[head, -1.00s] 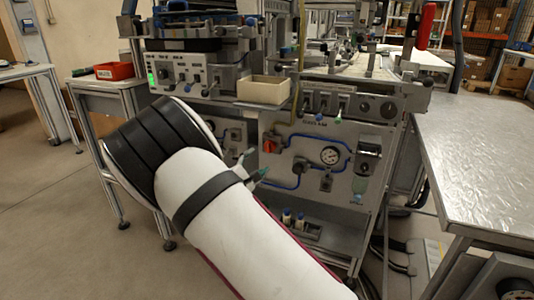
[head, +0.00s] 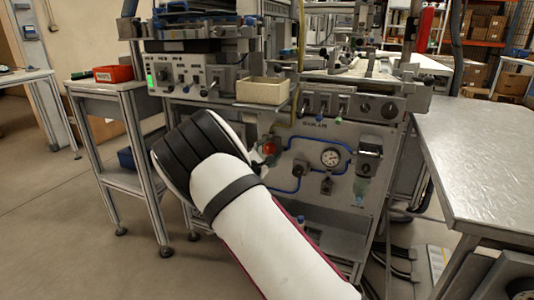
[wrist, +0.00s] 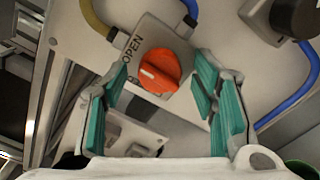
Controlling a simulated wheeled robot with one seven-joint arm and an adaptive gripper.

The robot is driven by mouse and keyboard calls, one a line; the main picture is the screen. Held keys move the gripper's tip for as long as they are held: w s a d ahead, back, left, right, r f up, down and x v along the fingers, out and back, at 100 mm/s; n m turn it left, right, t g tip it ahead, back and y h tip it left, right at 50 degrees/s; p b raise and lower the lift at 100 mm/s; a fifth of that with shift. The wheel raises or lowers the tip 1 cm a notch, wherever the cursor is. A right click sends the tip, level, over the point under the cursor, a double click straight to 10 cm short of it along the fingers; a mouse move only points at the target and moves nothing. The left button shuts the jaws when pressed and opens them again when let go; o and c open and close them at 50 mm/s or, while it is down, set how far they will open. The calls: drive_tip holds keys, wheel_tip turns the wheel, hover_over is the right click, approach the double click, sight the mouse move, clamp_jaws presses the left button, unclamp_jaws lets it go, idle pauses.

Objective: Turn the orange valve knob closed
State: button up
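The orange valve knob (wrist: 160,70) sits on a grey plate marked "OPEN" in the wrist view. In the head view the knob (head: 269,148) shows on the machine's front panel, just past the end of my arm. My gripper (wrist: 160,85) is open, with teal finger pads apart on the left and right of the knob. I see no contact between pads and knob. In the head view my arm hides most of the gripper.
A yellow hose (wrist: 95,17) and a blue hose (wrist: 191,9) meet the valve. Another blue hose (wrist: 297,92) lies to the right. A metal table (head: 480,150) stands at the right, a side table (head: 105,88) at the left.

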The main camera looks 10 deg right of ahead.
drive_tip(key=c, duration=0.9)
drive_tip(key=shift+c, duration=0.2)
drive_tip(key=shift+n+p, duration=0.3)
drive_tip(key=shift+p, duration=0.05)
drive_tip(key=n+p, duration=0.2)
drive_tip(key=shift+r+n+p, duration=0.1)
drive_tip(key=shift+n+p, duration=0.2)
drive_tip(key=shift+n, duration=0.1)
drive_tip(key=n+p, duration=0.4)
drive_tip(key=n, duration=0.1)
drive_tip(key=shift+p, duration=0.3)
drive_tip(key=n+p, duration=0.2)
drive_tip(key=n, duration=0.2)
drive_tip(key=shift+a+n+p, duration=0.1)
drive_tip(key=shift+n+p, duration=0.2)
drive_tip(key=shift+n, duration=0.1)
drive_tip(key=shift+n+p, duration=0.8)
drive_tip(key=shift+n, duration=1.5)
